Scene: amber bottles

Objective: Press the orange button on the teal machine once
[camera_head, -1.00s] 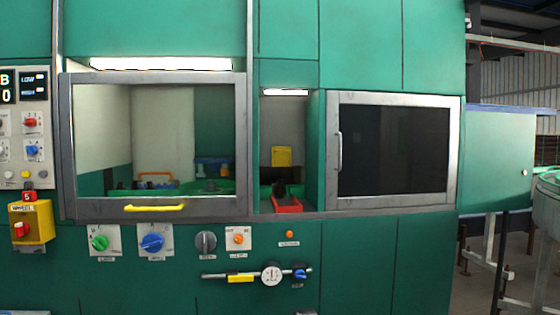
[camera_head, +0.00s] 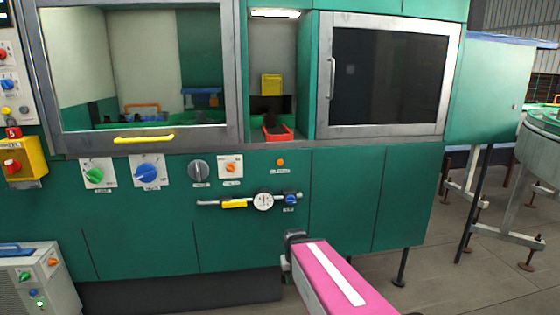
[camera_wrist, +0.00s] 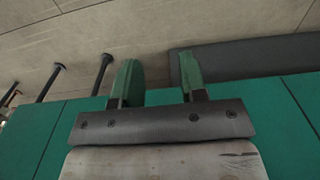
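The teal machine (camera_head: 345,180) fills most of the head view. The small round orange button (camera_head: 280,161) sits on its front panel, below the narrow bay, with a small label under it. An orange knob (camera_head: 231,168) on a white plate is to the button's left. My gripper shows in the wrist view (camera_wrist: 159,82) with its two green-faced fingers apart and nothing between them. My pink arm is low in the head view, below and right of the button; the fingers cannot be made out there. The button is not seen in the wrist view.
A pressure gauge (camera_head: 263,201) on a horizontal pipe, with a yellow handle and blue valve, sticks out below the button. A red tray (camera_head: 277,134) stands in the bay above. A white cabinet (camera_head: 38,280) is at lower left. The floor (camera_head: 440,270) at right is partly clear.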

